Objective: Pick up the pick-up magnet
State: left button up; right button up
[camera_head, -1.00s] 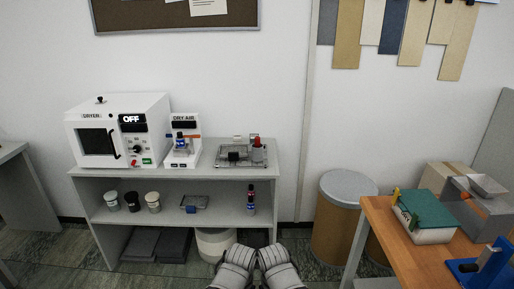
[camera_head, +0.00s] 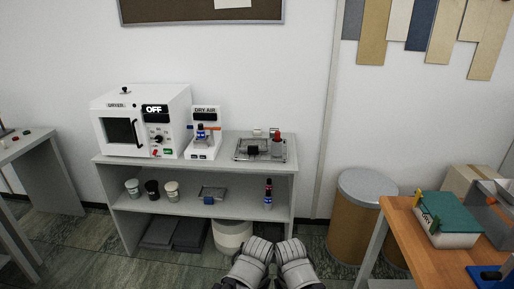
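I cannot tell for sure which thing is the pick-up magnet. A red-topped upright piece (camera_head: 277,147) stands at the right end of a metal tray (camera_head: 240,155) on top of the grey shelf unit. Parts of my two arms show side by side at the bottom centre, well short of the shelf unit. No gripper fingers can be made out. My arms touch none of the objects on the shelves.
The shelf unit (camera_head: 112,162) bears a white dryer marked OFF (camera_head: 180,105) and a dry-air stand (camera_head: 205,112). Cups (camera_head: 152,188) and a small metal tray (camera_head: 212,191) are below. A round bin (camera_head: 366,188) and wooden table (camera_head: 440,262) stand right. Another table (camera_head: 45,148) stands left.

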aim_at(277, 134)
jog(key=i+l+u, duration=0.1)
jog(key=i+u, duration=0.25)
jog(key=i, duration=0.2)
jog(key=i+l+u, duration=0.35)
jog(key=i, duration=0.15)
jog(key=i+l+u, duration=0.35)
jog(key=i, duration=0.15)
